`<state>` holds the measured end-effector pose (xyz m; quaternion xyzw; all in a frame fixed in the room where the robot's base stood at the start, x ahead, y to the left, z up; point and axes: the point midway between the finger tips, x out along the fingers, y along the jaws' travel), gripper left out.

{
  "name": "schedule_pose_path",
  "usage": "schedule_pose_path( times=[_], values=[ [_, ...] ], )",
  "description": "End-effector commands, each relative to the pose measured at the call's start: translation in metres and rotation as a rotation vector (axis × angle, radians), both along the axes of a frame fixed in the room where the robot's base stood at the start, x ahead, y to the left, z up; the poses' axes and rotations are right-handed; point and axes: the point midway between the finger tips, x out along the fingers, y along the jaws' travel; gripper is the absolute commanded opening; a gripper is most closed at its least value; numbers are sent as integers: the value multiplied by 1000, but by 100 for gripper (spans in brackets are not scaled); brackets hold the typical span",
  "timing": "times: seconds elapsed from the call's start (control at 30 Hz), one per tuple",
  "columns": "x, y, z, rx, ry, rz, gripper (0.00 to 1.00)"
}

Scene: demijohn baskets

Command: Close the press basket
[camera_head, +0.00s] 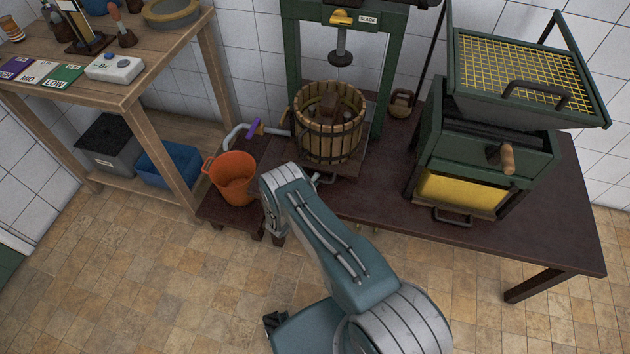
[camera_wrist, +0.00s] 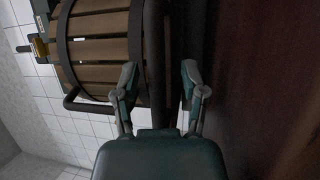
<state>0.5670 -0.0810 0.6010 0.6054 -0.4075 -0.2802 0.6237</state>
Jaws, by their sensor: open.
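The press basket (camera_head: 328,135), round with wooden staves and dark hoops, stands on the press bed under the raised screw (camera_head: 341,52) of the green press frame. Wooden pieces show inside its open top. In the wrist view the basket (camera_wrist: 100,50) appears sideways at upper left, with a black handle (camera_wrist: 78,103) at its side. My gripper (camera_wrist: 159,82) is open, its two fingers apart around a dark vertical bar or edge in the picture; I cannot tell whether they touch it. In the head view my arm hides the gripper in front of the basket. The basket's closure cannot be made out.
An orange bucket (camera_head: 234,178) stands left of the press, below a pipe with a purple handle (camera_head: 255,128). A green machine with a yellow mesh (camera_head: 520,70) stands at the right on the dark table (camera_head: 545,215). A wooden shelf (camera_head: 150,65) is at left. The tiled floor in front is clear.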

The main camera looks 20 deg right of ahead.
Motion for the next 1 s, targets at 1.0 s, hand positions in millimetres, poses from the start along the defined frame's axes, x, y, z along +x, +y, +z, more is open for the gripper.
schedule_pose_path(
  times=[1.0],
  values=[
    [-61, 102, -22, 0, 1, 0, 55]
  ],
)
